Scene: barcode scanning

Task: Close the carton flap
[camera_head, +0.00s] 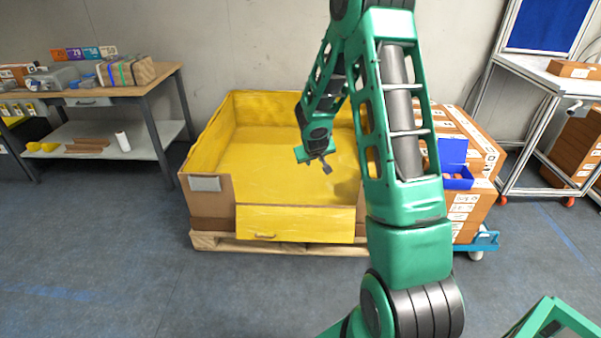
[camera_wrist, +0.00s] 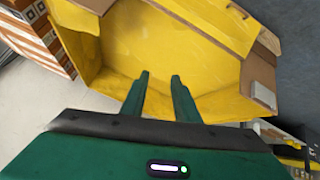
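The carton (camera_head: 207,208) is a large open box with a yellow inside, standing on a wooden pallet. Its front flap (camera_head: 297,222) hangs folded down and outward, with its yellow face showing and a small handle near its lower edge. The flap also shows at the top of the wrist view (camera_wrist: 212,18). My gripper (camera_head: 327,164) is over the carton's open inside, behind and above the flap. In the wrist view my gripper (camera_wrist: 159,76) has its two fingers apart with nothing between them. It appears clear of the flap.
A trolley with orange-brown boxes (camera_head: 465,205) and a blue bin (camera_head: 456,179) stands close to the carton's right. A wooden workbench (camera_head: 150,84) is at the left, and a white shelf (camera_head: 535,72) at the right. The floor in front of the carton (camera_head: 180,290) is clear.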

